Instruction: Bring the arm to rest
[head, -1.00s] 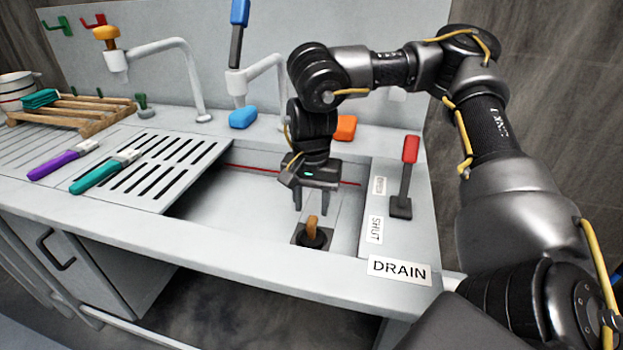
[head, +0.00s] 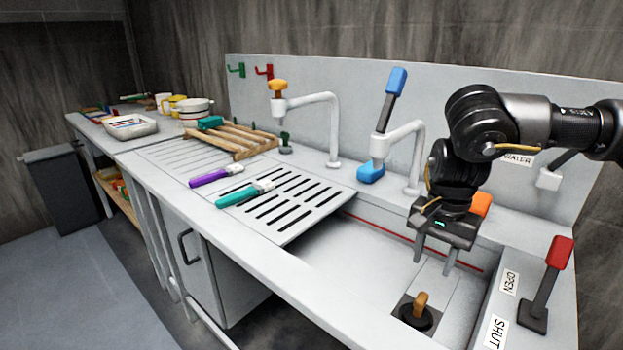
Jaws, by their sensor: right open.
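My right gripper (head: 435,258) hangs over the sink basin (head: 355,262), pointing down, with its two fingers apart and nothing between them. Its arm comes in from the right edge. Below and slightly left of the fingers in the picture, a drain plug with an orange-brown handle (head: 420,304) sits on the basin floor, apart from the gripper. My left gripper is not in view.
A red-handled lever (head: 546,285) stands right of the basin beside OPEN and SHUT labels. Two taps (head: 334,130) rise behind. A slotted drainboard (head: 290,205), green and purple tools, and a wooden rack (head: 232,140) lie left. Floor at lower left is clear.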

